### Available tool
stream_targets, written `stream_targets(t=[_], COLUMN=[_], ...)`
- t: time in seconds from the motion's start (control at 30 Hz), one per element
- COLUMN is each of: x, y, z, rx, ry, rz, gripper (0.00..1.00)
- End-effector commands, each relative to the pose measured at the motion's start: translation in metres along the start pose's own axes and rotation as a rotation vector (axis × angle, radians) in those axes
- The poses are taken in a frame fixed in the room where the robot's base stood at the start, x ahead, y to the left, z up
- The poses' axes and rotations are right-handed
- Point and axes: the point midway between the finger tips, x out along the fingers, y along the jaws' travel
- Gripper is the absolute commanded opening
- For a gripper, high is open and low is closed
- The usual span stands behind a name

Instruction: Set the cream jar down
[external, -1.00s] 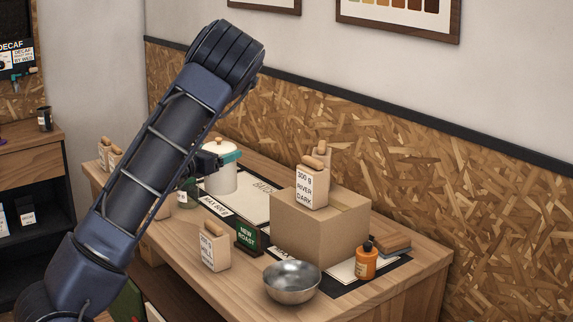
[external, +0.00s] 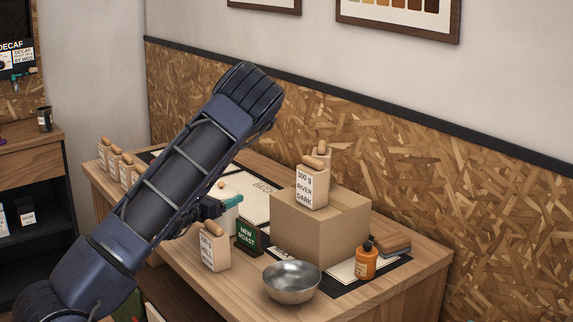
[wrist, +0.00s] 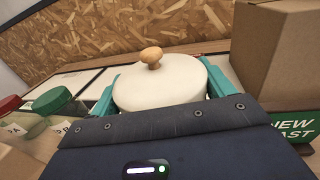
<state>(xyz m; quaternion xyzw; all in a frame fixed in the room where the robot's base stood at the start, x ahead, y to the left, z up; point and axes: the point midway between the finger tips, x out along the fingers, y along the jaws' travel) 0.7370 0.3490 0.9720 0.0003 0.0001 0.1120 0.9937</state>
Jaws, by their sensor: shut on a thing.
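The cream jar (external: 229,191), with its wooden lid knob, is partly hidden behind my arm and gripper in the external view. In the wrist view the jar (wrist: 160,92) is upright between two teal fingers, one on each side. My gripper (external: 232,202) is shut on the jar, and it also shows in the wrist view (wrist: 160,96). The jar is over the table (external: 413,288), behind a paper bag and left of the green NEW ROAST sign. Its bottom is hidden, so I cannot tell whether it touches the table.
A cardboard box (external: 300,235) with a bag on top stands right of the jar. The green sign (external: 248,237) and a paper bag (external: 214,250) stand close by. A metal bowl (external: 292,281) and an orange bottle (external: 366,262) are further right. Lidded jars (wrist: 50,103) stand at left in the wrist view.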

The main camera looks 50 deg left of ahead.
Motion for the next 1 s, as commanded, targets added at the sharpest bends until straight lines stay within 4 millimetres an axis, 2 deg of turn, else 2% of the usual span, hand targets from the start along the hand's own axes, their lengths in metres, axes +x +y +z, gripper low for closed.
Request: stream_targets(t=[0.37, 0.4, 0.5, 0.8, 1.0], x=[0.0, 0.0, 0.0, 0.0, -0.027], y=[0.001, 0.0, 0.0, 0.0, 0.001], z=[-0.003, -0.004, -0.003, 0.0, -0.001], rx=[0.001, 0.001, 0.0, 0.0, 0.0], ry=[-0.001, 0.0, 0.0, -0.001, 0.002], rz=[0.0, 0.0, 0.0, 0.001, 0.003], gripper=[0.26, 0.84, 1.0, 1.0, 1.0])
